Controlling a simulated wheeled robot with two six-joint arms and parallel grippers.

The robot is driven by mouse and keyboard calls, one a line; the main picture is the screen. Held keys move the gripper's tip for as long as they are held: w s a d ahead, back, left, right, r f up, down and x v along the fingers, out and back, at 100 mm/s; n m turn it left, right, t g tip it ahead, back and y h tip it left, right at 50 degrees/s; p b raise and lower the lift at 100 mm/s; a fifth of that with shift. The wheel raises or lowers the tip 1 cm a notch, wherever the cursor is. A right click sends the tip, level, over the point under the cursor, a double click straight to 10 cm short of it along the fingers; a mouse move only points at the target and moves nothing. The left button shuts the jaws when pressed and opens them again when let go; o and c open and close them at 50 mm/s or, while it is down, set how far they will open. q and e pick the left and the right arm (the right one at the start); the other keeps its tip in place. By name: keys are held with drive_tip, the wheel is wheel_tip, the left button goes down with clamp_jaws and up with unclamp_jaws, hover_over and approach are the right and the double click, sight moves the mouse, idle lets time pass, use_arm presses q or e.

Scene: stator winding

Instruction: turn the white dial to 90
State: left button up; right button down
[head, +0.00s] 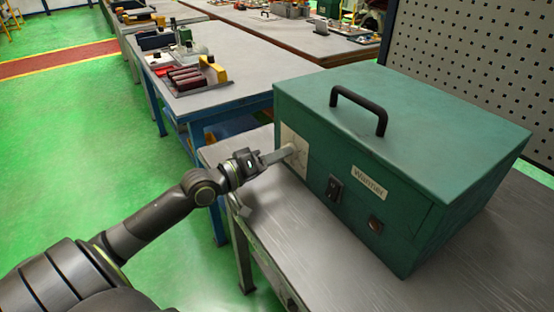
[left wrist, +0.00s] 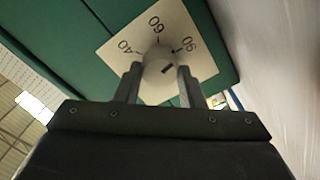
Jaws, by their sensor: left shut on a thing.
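The white dial (left wrist: 157,72) sits on a pale scale plate (left wrist: 113,49) marked 40, 60 and 90, on the front of the green Warmer box (head: 413,121). My left gripper (head: 284,154) reaches the plate from the left in the head view. In the left wrist view its two fingers (left wrist: 160,70) are shut on the dial, one on each side. A short dark mark on the dial slants toward the 90 side; I cannot tell whether it lines up exactly. In the head view the fingers mostly hide the dial. My right gripper is not in view.
The box has a black handle (head: 360,107), a black switch (head: 334,189) and a small round indicator (head: 375,224). It stands on a grey table (head: 320,262). A blue bench (head: 238,75) with parts is behind. A perforated panel (head: 480,65) stands behind the box.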

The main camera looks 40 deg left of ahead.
use_arm(q)
drive_tip(key=shift+m, duration=0.5)
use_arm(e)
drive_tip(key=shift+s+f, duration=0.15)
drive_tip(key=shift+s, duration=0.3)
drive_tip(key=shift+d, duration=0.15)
use_arm(q)
drive_tip(key=o, duration=1)
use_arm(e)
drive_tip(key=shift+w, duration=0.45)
